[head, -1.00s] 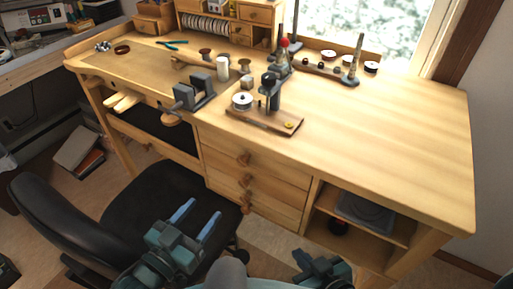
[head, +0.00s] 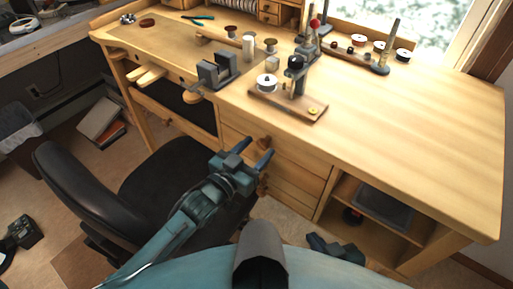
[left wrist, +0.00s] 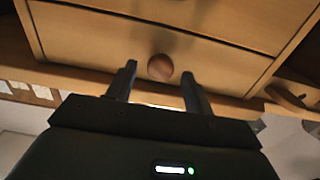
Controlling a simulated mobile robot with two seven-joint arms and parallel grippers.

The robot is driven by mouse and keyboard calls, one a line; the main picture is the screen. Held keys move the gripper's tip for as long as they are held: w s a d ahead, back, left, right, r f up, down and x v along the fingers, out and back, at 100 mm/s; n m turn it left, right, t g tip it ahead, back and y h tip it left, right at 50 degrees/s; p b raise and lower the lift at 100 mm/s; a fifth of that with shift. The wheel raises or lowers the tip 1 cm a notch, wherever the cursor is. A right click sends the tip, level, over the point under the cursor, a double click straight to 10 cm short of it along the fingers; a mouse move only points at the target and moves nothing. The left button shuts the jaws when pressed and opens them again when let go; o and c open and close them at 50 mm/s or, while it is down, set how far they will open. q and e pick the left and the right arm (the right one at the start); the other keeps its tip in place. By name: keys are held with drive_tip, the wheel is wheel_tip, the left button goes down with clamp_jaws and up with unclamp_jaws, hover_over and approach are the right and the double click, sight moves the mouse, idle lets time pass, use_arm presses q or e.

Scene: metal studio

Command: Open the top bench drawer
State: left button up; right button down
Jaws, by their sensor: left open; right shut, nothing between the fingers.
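The wooden bench has a stack of drawers with round wooden knobs, and all look closed. The top drawer (head: 292,160) is just under the bench top, with its knob (head: 263,143) beside my left fingertips. My left gripper (head: 256,152) is open in front of the drawers and hides part of their fronts. In the left wrist view, a round knob (left wrist: 160,67) on a drawer front (left wrist: 120,42) appears between the two open fingers (left wrist: 158,88). Whether they touch it cannot be told. My right gripper (head: 335,248) is low, in front of the open shelves, shut and empty.
A black chair (head: 165,185) stands left of the drawers, close beside my left arm. A vise (head: 217,70) and a small stand on a wooden base (head: 290,98) sit on the bench. The right bench top is clear.

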use_arm(q)
drive_tip(key=shift+w+d, duration=0.2)
drive_tip(key=shift+w, duration=0.05)
drive_tip(key=shift+c, duration=0.4)
clamp_jaws()
